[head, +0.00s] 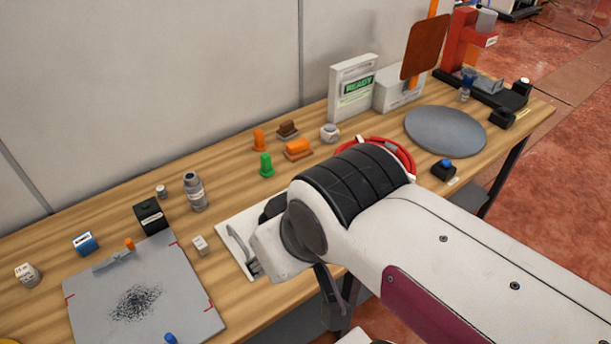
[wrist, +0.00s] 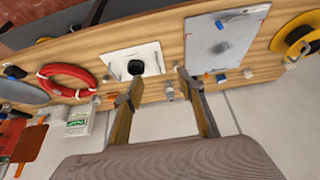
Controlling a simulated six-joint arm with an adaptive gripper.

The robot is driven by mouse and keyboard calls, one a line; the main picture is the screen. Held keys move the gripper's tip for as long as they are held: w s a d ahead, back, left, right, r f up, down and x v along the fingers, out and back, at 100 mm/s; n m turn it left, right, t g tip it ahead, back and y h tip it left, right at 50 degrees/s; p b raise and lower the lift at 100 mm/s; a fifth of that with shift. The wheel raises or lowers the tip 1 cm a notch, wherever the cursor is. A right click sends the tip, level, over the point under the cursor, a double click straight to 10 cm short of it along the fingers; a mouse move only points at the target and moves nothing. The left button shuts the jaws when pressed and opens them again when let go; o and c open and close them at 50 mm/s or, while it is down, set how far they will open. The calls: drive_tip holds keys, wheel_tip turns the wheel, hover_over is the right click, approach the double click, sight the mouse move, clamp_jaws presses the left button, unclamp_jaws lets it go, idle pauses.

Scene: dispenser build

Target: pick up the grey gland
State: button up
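I cannot tell for sure which part is the grey gland. A pale grey, rounded piece (head: 329,132) stands near the orange and green parts in the head view, in front of the white READY box. A small grey piece (head: 161,191) stands behind the black block, beside a grey bottle (head: 194,191). My gripper (wrist: 160,88) is open, its two fingers wide apart with nothing between them in the wrist view. It is above the table, apart from the parts. In the head view my arm hides most of it.
A grey sheet (head: 180,280) lies at left, a white plate (head: 232,236) beside it. Orange parts (head: 297,149) and a green part (head: 266,165) stand mid-table. A red ring (wrist: 50,70), grey disc (head: 445,131) and READY box (head: 352,88) are further right. A wall runs behind the table.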

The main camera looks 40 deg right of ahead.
drive_tip(key=shift+w, duration=0.1)
drive_tip(key=w+d+f+t+h, duration=0.1)
drive_tip(key=w+d+f+h, duration=0.15)
drive_tip(key=w+d, duration=0.75)
drive_tip(key=w+d+f+t+h, duration=0.1)
drive_tip(key=w+d+f+h, duration=0.15)
drive_tip(key=w+d, duration=0.75)
drive_tip(key=d+f+t+y, duration=0.1)
drive_tip(key=d+f, duration=0.2)
drive_tip(key=f, duration=0.3)
drive_tip(key=w+d+f+t+y, duration=0.1)
drive_tip(key=d+f, duration=0.3)
drive_tip(key=f, duration=0.2)
drive_tip(key=w+d+f+t+y, duration=0.1)
drive_tip(key=d+f+y, duration=0.1)
drive_tip(key=f, duration=0.4)
drive_tip(key=shift+d+t, duration=0.4)
drive_tip(key=shift+d, duration=0.5)
drive_tip(key=shift+s+f+t+y, duration=0.2)
drive_tip(key=shift+f+y, duration=0.05)
drive_tip(key=shift+f, duration=0.2)
drive_tip(key=shift+s+f+t+y, duration=0.2)
drive_tip(key=shift+f+y, duration=0.05)
drive_tip(key=shift+f, duration=0.2)
drive_tip(key=shift+w+f, duration=0.1)
drive_tip(key=shift+x, duration=1.2)
